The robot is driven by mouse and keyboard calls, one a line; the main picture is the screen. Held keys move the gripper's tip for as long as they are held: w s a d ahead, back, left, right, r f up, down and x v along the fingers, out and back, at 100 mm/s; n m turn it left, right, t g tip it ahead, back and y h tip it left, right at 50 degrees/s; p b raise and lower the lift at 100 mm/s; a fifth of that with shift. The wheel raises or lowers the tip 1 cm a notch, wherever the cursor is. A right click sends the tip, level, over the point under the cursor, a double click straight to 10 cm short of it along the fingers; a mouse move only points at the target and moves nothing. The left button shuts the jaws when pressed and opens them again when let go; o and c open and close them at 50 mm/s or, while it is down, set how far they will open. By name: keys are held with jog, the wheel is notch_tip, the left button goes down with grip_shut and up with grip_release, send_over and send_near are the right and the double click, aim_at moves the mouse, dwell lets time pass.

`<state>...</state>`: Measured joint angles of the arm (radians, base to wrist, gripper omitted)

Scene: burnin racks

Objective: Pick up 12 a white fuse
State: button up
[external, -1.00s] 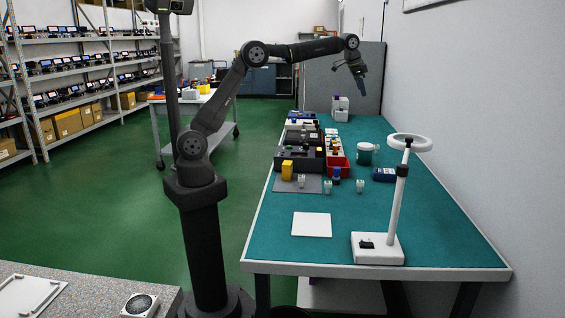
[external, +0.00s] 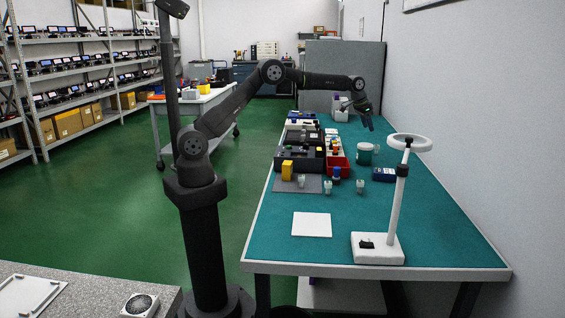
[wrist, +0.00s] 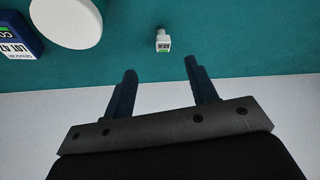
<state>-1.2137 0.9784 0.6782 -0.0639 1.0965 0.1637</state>
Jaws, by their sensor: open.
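A small white fuse-like piece (wrist: 163,42) with a green label stands on the teal mat in the wrist view, a little beyond the fingertips. Small white pieces also stand on the bench in the external view: one at the front centre (external: 327,187), one to its right (external: 360,187), and one on the grey pad (external: 300,181). I cannot tell which of these, if any, is the one in the wrist view. My gripper (wrist: 160,68) is open and empty, its two dark blue fingers apart. In the external view my gripper (external: 369,124) hangs above the far right of the bench.
A white round-topped container (wrist: 66,20) and a dark blue labelled box (wrist: 18,36) lie left of the piece. On the bench stand a red bin (external: 338,165), a yellow block (external: 287,170) and a ring lamp (external: 398,195). The right-hand bench surface (external: 430,220) is clear.

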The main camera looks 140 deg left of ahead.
aim_at(375, 145)
jog(key=x, duration=0.8)
jog(key=shift+a+f, duration=0.1)
jog(key=shift+f, duration=0.1)
jog(key=shift+a+x, duration=0.1)
jog(key=shift+x, duration=1.25)
jog(key=shift+a+x, duration=0.15)
jog(key=shift+x, duration=1.15)
jog(key=shift+r, duration=0.1)
jog(key=c, duration=1.1)
